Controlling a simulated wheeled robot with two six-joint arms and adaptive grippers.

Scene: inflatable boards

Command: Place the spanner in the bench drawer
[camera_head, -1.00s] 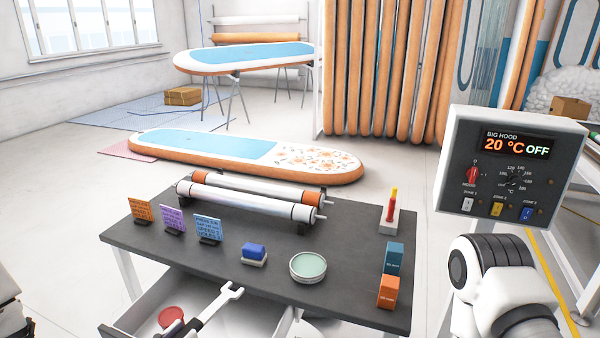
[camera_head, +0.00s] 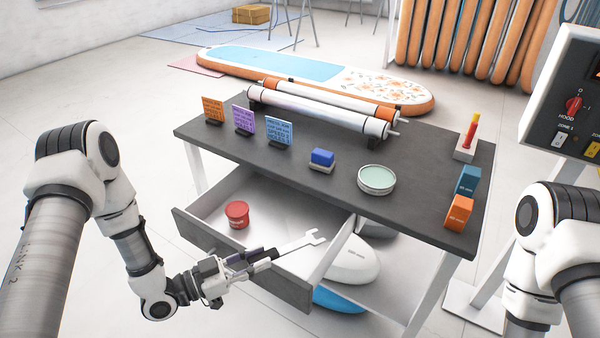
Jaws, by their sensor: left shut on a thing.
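The spanner (camera_head: 298,244) is pale silver with an open jaw at its right end. The spanner lies roughly level, pointing right, over the right part of the bench drawer (camera_head: 240,258). The drawer is pulled open below the dark bench top. I cannot tell whether the spanner touches the drawer's floor or side. A red tin (camera_head: 237,214) stands inside the drawer at the left. My right arm shows at the right edge, but its gripper is out of view.
A control box (camera_head: 570,100) stands at the right. White and blue rounded things lie below the bench.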

